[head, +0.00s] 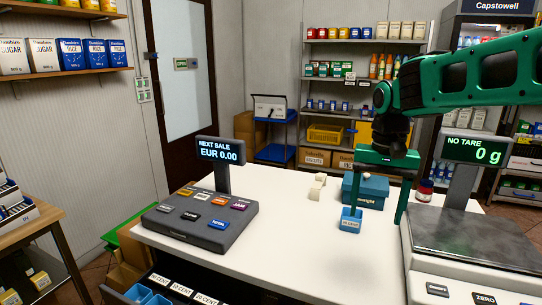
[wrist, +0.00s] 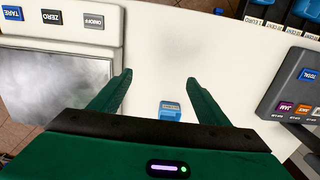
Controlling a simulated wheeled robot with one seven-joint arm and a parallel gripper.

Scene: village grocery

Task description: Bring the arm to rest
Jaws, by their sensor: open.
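My green arm (head: 460,82) reaches in from the right in the head view, bent down over the white counter. My gripper (head: 378,214) points downward with its two fingers spread wide and nothing between the tips. It also shows in the wrist view (wrist: 158,78), open over bare counter. A small blue labelled block (head: 350,224) stands on the counter, overlapping the left finger in the head view. I cannot tell if they touch. The block also shows in the wrist view (wrist: 170,112), between the finger bases in the picture.
A scale (head: 475,245) reading 0 g stands close at the right. A till (head: 200,222) reading EUR 0.00 stands at the left. Behind the gripper are a blue box (head: 372,188), pale blocks (head: 317,187) and a small red-and-blue jar (head: 425,190). The counter's front middle is clear.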

